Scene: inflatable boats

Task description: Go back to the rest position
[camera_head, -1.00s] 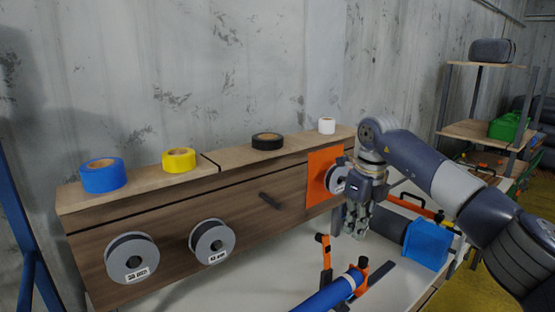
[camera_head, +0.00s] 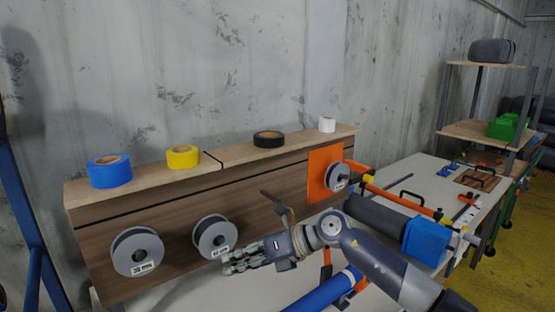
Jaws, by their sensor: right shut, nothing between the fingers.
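My right gripper (camera_head: 234,264) points to the left in front of the wooden cabinet, just below the middle spool (camera_head: 214,238). Its fingers are shut with nothing between them. My right arm comes in from the lower right and crosses in front of the blue tube (camera_head: 325,292). My left gripper is not in view.
The wooden cabinet (camera_head: 166,218) has blue (camera_head: 110,172), yellow (camera_head: 183,157), black (camera_head: 268,139) and white (camera_head: 327,125) tape rolls on top. A left spool (camera_head: 137,253) and a right spool (camera_head: 337,177) hang on its front. Orange clamps and a blue block (camera_head: 425,241) crowd the table at right.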

